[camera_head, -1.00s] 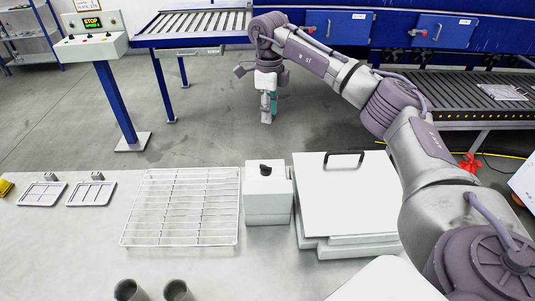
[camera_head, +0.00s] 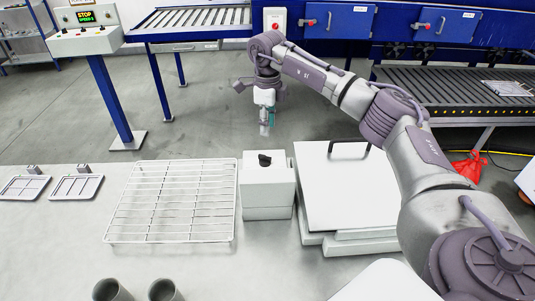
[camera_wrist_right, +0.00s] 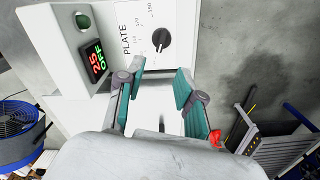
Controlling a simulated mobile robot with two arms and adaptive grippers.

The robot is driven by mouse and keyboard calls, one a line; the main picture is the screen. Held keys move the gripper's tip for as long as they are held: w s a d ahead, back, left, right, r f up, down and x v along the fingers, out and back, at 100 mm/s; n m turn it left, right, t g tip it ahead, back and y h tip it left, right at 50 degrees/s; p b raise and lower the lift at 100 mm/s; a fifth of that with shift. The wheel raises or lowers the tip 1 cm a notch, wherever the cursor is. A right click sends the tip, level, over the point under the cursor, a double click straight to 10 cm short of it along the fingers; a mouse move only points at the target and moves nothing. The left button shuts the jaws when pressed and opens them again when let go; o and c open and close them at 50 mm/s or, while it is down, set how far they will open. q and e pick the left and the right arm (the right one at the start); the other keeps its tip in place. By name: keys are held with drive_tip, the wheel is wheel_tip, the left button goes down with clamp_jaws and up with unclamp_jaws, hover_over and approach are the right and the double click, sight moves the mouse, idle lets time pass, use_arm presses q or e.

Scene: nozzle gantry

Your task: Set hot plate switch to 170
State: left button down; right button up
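The switch is a black round knob with a white pointer line, on a white panel marked "PLATE" with dial numbers. The knob (camera_wrist_right: 161,39) shows in the right wrist view, just beyond my fingertips. Beside it a display (camera_wrist_right: 95,59) reads 25 and OFF. In the head view the black knob (camera_head: 265,160) sits on top of a white box (camera_head: 267,202). My right gripper (camera_head: 266,127) hangs beyond the box's far side, apart from the knob. In the wrist view my right gripper (camera_wrist_right: 159,80) is open, with teal pads apart and nothing between them. My left gripper is not seen.
A wire rack (camera_head: 172,200) stands left of the box. A white slab with a black handle (camera_head: 348,149) stands close on the right. Two grey cups (camera_head: 110,290) are at the front. Small metal trays (camera_head: 75,187) lie at left.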

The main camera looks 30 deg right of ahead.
sight(268, 156)
wheel_tip(268, 156, down, 10)
drive_tip(key=shift+r+p, duration=0.1)
drive_tip(key=shift+p, duration=1)
drive_tip(key=shift+f, duration=0.65)
clamp_jaws()
